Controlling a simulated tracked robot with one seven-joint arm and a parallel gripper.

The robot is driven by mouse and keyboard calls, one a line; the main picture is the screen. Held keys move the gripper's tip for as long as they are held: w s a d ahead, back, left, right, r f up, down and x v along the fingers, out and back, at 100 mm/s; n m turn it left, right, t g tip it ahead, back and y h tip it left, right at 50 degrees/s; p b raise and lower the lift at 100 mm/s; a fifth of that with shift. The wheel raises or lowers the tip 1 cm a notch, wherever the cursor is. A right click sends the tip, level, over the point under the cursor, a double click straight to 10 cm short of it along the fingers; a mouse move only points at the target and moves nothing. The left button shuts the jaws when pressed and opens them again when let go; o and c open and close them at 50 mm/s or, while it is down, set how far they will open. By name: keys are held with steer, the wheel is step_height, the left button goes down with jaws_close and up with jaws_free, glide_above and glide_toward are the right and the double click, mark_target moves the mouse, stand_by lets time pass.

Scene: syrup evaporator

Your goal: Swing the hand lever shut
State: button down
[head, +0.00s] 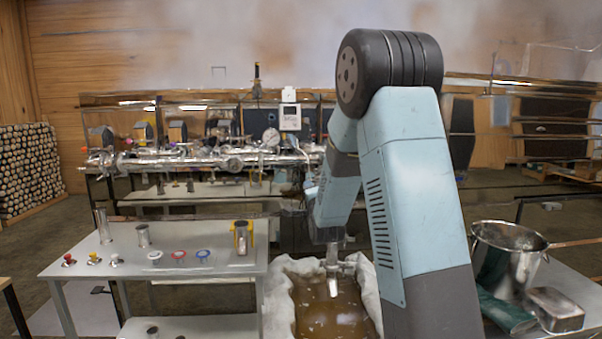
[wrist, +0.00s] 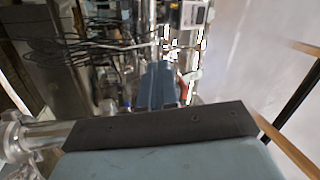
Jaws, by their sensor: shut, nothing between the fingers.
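My gripper (wrist: 160,72) shows in the wrist view as two blue-grey fingers side by side, shut with nothing held. A small red piece (wrist: 186,92) with a pale end stands just right of the fingers; it may be the lever's grip, but I cannot tell, nor whether it touches them.
A grey side table (head: 90,255) with small fittings stands at front left. A tub of brown liquid (head: 330,305) sits below my arm. A steel pot (head: 505,255) stands at right. A round gauge (head: 271,137) and a white meter (head: 290,117) crowd the pipe. Firewood is stacked far left.

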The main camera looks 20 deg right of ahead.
steer(key=shift+w+f+m+t, duration=0.75)
steer(key=shift+f+m+t, duration=0.65)
steer(key=shift+f, duration=0.7)
steer(key=x, duration=1.4)
steer(key=shift+d, duration=0.2)
steer(key=shift+w+a+r+m+h, duration=0.15)
steer(key=shift+w+m+h, duration=0.15)
steer(key=shift+w+h, duration=0.55)
steer(key=shift+s, duration=0.1)
